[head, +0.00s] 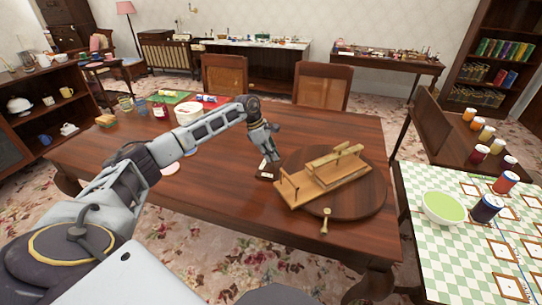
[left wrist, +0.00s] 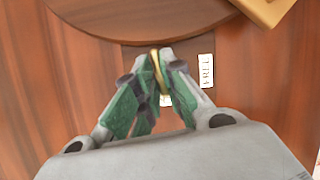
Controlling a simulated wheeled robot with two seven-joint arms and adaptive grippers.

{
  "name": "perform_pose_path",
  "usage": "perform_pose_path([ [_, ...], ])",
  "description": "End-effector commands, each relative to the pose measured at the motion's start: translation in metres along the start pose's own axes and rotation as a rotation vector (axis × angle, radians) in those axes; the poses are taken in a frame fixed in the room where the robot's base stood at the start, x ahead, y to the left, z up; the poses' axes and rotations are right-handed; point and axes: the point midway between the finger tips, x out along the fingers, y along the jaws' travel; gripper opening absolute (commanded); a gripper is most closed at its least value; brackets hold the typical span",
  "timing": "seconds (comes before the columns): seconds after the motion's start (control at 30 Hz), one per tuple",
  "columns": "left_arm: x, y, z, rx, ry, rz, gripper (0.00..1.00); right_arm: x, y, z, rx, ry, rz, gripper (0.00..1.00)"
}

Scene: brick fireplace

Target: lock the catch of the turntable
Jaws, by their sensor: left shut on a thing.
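The turntable (head: 362,196) is a round dark wooden disc on the right part of the table, with a lighter wooden stand (head: 325,180) on it. Its edge also shows at the top of the left wrist view (left wrist: 130,14). The catch is a brass lever (left wrist: 160,68) on a dark base (head: 267,172) just left of the disc. My left gripper (head: 272,152) is shut on the lever, which shows between its fingertips in the left wrist view (left wrist: 163,62). A white label (left wrist: 207,71) lies right of the fingers; its lettering is unclear. My right gripper is out of view.
A brass-coloured knobbed piece (head: 325,220) stands at the disc's front edge. A white tub (head: 188,113) and several small items stand at the table's back left. A checked side table (head: 445,260) with a green bowl (head: 444,207) is at right. The table's front middle is clear.

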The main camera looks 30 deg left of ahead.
Motion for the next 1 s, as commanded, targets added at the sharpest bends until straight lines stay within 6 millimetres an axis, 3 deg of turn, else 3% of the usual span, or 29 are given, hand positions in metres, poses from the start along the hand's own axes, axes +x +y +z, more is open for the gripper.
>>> perform_pose_path([
  [0.4, -0.001, 0.002, 0.000, 0.151, 0.000, -0.061, 0.00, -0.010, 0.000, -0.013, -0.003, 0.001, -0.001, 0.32],
  [0.93, -0.001, 0.003, 0.000, 0.174, 0.001, -0.069, 0.00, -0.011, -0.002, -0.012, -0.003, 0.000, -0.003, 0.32],
  [0.97, -0.001, 0.003, 0.000, 0.174, 0.001, -0.069, 0.15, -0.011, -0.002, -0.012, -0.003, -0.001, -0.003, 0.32],
  [1.0, -0.001, 0.002, 0.000, 0.174, 0.001, -0.069, 0.20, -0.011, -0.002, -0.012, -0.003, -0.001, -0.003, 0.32],
])
